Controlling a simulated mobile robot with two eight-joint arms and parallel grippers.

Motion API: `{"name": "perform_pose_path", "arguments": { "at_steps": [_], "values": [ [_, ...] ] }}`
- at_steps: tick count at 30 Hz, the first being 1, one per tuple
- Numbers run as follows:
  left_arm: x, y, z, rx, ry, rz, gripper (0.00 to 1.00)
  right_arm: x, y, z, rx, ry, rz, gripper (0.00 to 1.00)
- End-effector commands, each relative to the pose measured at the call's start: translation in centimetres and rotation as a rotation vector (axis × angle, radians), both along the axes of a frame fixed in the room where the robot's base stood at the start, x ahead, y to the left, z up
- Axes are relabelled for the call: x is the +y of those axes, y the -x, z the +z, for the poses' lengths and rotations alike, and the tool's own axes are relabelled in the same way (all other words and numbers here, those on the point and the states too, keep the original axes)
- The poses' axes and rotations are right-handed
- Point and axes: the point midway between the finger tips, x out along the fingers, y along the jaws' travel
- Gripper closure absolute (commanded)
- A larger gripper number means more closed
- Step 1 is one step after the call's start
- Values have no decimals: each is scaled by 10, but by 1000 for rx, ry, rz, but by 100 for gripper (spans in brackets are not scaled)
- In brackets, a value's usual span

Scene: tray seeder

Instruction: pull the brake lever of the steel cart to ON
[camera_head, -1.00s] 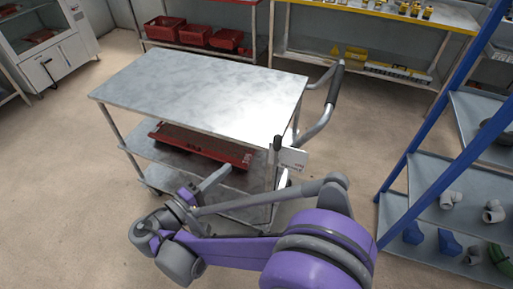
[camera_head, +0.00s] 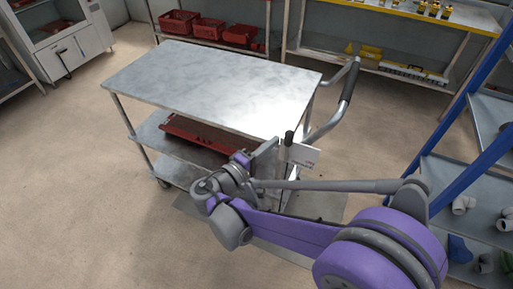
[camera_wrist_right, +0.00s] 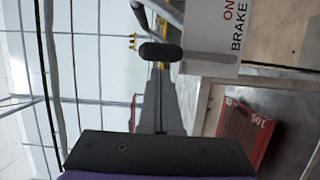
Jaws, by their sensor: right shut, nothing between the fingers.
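The steel cart (camera_head: 210,85) stands in the middle of the head view. Its brake lever (camera_head: 289,137) has a black grip and stands upright at the cart's near right corner, beside a white label plate (camera_head: 304,155). My right gripper (camera_head: 271,150) is shut and empty, just left of the lever. In the right wrist view the black grip of the lever (camera_wrist_right: 160,52) lies just beyond the shut fingertips (camera_wrist_right: 159,76). The plate (camera_wrist_right: 216,28) there reads ON and BRAKE. Contact between fingers and lever cannot be told. My left gripper is out of view.
A red tray (camera_head: 190,135) lies on the cart's middle shelf; its end also shows in the right wrist view (camera_wrist_right: 243,140). The cart's push handle (camera_head: 346,85) juts out to the right. A blue-framed rack (camera_head: 462,180) stands at the right. Floor is clear at the left.

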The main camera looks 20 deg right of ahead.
Motion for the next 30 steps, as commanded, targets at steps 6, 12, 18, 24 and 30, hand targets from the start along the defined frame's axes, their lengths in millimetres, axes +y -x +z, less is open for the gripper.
{"name": "perform_pose_path", "arguments": {
  "at_steps": [6,12,18,24,30],
  "values": [
    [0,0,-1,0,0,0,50,-8,3,0,0,0,0,100],
    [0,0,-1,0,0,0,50,-7,3,0,0,0,0,100],
    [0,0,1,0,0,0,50,-8,4,1,-10,-7,0,100],
    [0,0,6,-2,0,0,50,-11,8,2,-42,-35,0,100],
    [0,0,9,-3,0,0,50,-13,10,3,-63,-53,-1,100]
  ]
}}
